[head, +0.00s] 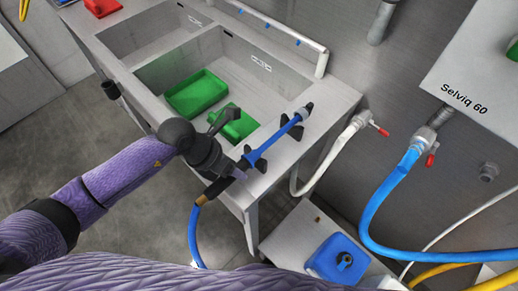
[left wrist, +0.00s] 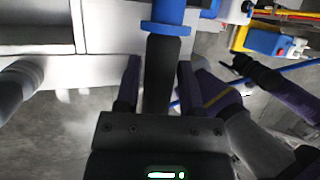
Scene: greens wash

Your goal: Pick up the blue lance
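The blue lance (head: 285,130) lies slantwise on dark holders at the right end of the sink unit. A blue hose hangs from its rear end. In the left wrist view its dark grip and blue collar (left wrist: 166,27) run up the middle. My left gripper (head: 231,171) is at the lance's dark rear part. In the left wrist view the left gripper's two fingers (left wrist: 158,80) stand on either side of the dark grip, apart, with narrow gaps showing. In the head view the left gripper hides part of the grip. A dark end of my other arm (left wrist: 240,66) shows small in the left wrist view; its fingers are unclear.
Green trays (head: 197,92) sit in the sink basin (head: 268,88). A blue container (head: 340,259) stands on a low white surface right of the sink unit. A thick blue hose (head: 385,196) and a white pipe (head: 340,143) hang at the wall. Grey floor lies below left.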

